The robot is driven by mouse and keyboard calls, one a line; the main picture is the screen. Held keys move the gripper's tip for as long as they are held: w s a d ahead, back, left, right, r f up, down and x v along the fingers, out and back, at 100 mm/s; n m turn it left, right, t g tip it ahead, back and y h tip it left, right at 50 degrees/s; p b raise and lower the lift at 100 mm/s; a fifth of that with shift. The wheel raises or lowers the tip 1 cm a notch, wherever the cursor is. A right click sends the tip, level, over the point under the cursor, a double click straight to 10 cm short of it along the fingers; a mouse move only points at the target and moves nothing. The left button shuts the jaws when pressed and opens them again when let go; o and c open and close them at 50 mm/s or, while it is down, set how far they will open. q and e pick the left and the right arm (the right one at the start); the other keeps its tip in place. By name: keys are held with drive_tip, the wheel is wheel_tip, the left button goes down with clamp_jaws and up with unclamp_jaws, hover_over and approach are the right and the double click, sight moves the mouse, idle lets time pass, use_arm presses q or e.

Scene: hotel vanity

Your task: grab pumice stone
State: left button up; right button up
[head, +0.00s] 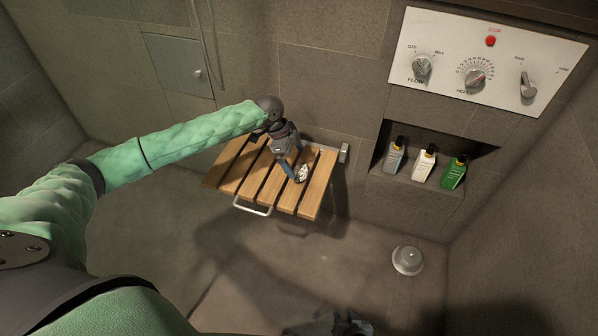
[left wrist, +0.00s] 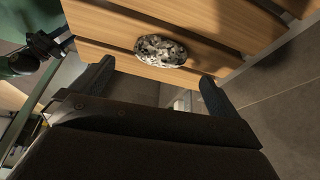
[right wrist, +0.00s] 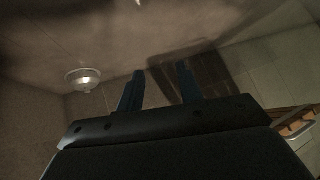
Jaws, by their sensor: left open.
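The pumice stone (head: 302,174) is a small, speckled grey-white oval lying on the slatted wooden shower seat (head: 229,173). In the left wrist view the stone (left wrist: 160,51) lies on a slat, just beyond and between my left fingertips. My left gripper (head: 294,173) points down at the seat beside the stone; its fingers are apart, with nothing between them in the left wrist view (left wrist: 157,76). The fingers partly cover the stone in the head view. My right gripper (right wrist: 161,72) has its fingers apart and empty, pointing at bare floor and wall, far from the stone.
A wall niche (head: 411,180) at right holds a grey bottle (head: 394,157), a white bottle (head: 424,164) and a green bottle (head: 454,173). A control panel (head: 446,70) is above. A round dome fixture (head: 407,260) is at lower right. A metal bar (head: 252,207) fronts the seat.

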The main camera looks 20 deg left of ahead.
sight(299, 170)
use_arm(q)
drive_tip(key=x, duration=0.5)
drive_tip(key=shift+s+a+b, duration=0.1)
drive_tip(key=shift+a+b, duration=0.1)
drive_tip(key=shift+b, duration=0.1)
drive_tip(key=shift+c, duration=0.2)
drive_tip(key=c, duration=1)
use_arm(e)
drive_tip(key=w+r+t, duration=0.2)
drive_tip(key=w+r, duration=0.1)
drive_tip(key=r, duration=0.4)
drive_tip(key=shift+w+a+t, duration=0.3)
drive_tip(key=shift+w+a, duration=0.05)
drive_tip(key=shift+w, duration=0.05)
